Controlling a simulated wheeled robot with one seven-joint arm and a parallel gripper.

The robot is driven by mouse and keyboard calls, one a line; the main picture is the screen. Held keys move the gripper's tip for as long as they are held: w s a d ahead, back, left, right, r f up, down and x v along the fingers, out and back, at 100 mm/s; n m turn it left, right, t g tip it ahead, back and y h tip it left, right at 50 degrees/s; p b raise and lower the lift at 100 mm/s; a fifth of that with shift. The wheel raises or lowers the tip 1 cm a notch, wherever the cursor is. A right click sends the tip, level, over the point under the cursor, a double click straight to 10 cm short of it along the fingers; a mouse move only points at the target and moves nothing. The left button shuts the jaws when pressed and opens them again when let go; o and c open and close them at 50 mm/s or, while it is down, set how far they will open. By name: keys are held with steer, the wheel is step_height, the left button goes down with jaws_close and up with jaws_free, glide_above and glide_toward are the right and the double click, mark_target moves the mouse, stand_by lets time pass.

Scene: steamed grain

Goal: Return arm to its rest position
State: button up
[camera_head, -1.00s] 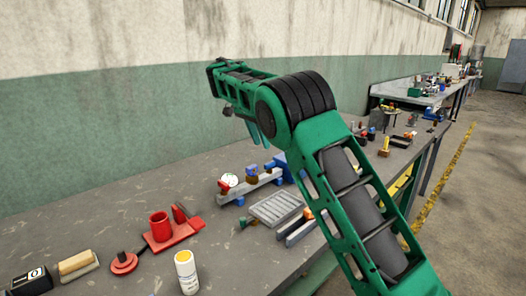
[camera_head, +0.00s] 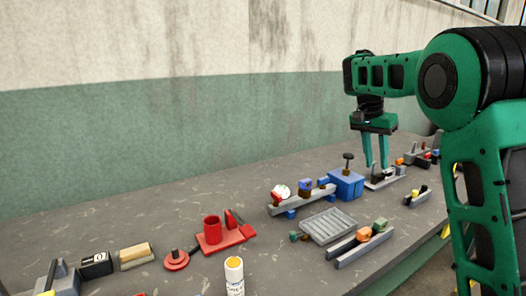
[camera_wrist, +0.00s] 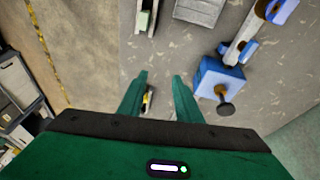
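My gripper (camera_head: 376,164) hangs from my green arm at the right of the head view, fingers pointing down over the far part of the bench. In the wrist view my gripper (camera_wrist: 160,75) shows two green fingers spread apart with nothing held between them. A small dark item with yellow (camera_wrist: 148,99) lies on the surface below and shows between the fingers. My arm is bent, with its large joint high at the right edge of the head view.
The grey bench (camera_head: 130,200) runs along the wall. It holds a blue block with a dark knob (camera_head: 346,184), a grey ribbed plate (camera_head: 327,226), a red fixture (camera_head: 224,237) and a yellow-capped white bottle (camera_head: 234,275). In the wrist view shelving (camera_wrist: 14,90) stands left, beyond the floor.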

steer(key=s+d+f+n+y, duration=0.15)
steer(key=s+d, duration=0.35)
steer(key=s, duration=0.7)
steer(key=s+d+f+n, duration=0.15)
steer(key=s+d, duration=0.35)
steer(key=s, duration=0.6)
steer(key=s+a+f, duration=0.1)
steer(key=s+f, duration=0.2)
steer(key=s, duration=0.4)
steer(key=s+a+f+n+y, duration=0.1)
steer(key=s+a+f, duration=0.1)
steer(key=s, duration=0.5)
steer(key=s+a+f+y, duration=0.1)
steer(key=s+a+f, duration=0.1)
steer(key=s+f, duration=0.3)
steer(key=s, duration=0.2)
steer(key=shift+s+n+g, duration=0.3)
steer(key=shift+s+g, duration=0.1)
steer(key=shift+a, duration=0.1)
steer(key=shift+w+f, duration=0.3)
steer(key=shift+w, duration=0.35)
